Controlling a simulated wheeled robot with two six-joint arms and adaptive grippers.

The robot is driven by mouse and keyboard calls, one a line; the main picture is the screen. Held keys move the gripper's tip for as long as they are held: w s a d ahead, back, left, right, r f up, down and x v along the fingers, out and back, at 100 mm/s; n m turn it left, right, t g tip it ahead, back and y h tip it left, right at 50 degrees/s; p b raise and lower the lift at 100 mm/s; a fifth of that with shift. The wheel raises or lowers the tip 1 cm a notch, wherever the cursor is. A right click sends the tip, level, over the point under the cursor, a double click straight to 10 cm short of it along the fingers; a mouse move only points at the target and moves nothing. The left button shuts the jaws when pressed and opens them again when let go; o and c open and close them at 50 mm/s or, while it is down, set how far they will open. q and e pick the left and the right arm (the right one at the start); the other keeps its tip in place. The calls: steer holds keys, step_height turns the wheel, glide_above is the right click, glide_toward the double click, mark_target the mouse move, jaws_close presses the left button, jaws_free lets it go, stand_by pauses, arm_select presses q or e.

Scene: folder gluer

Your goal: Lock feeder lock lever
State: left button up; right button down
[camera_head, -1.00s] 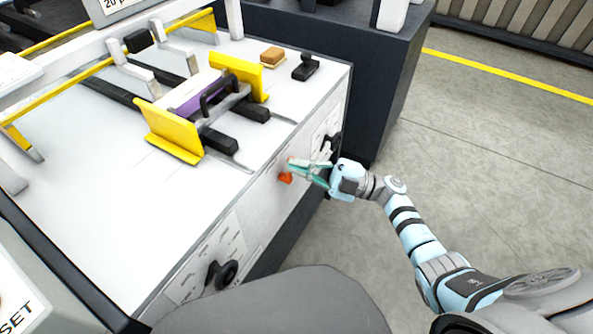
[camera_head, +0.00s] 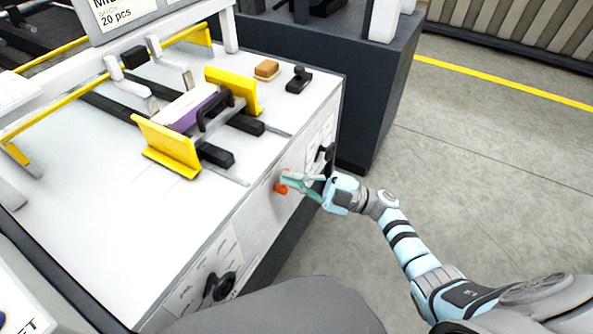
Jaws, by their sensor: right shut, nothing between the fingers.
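The feeder lock lever appears to be the small orange-red handle (camera_head: 281,188) on the white side panel of the machine (camera_head: 243,222). My right gripper (camera_head: 290,180) is at this lever, its greenish fingers shut with nothing between them. The fingertips overlap the lever in the picture; I cannot tell whether they touch it. Part of the lever is hidden behind the fingers. My left gripper is not in view.
A black knob (camera_head: 219,286) sits lower on the same panel, and another dark knob (camera_head: 324,155) is beyond my gripper. Yellow guides (camera_head: 168,147) hold a purple-and-white stack (camera_head: 190,108) on top. A brown block (camera_head: 267,69) and black stamp-like object (camera_head: 299,79) stand behind. Open floor lies right.

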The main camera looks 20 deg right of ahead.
arm_select(q)
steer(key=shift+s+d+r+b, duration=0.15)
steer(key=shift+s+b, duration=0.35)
steer(key=shift+b, duration=0.05)
arm_select(e)
steer(key=s+r+v, duration=0.1)
steer(key=v, duration=0.8)
steer(key=shift+s, duration=0.25)
steer(key=shift+w+r, duration=0.1)
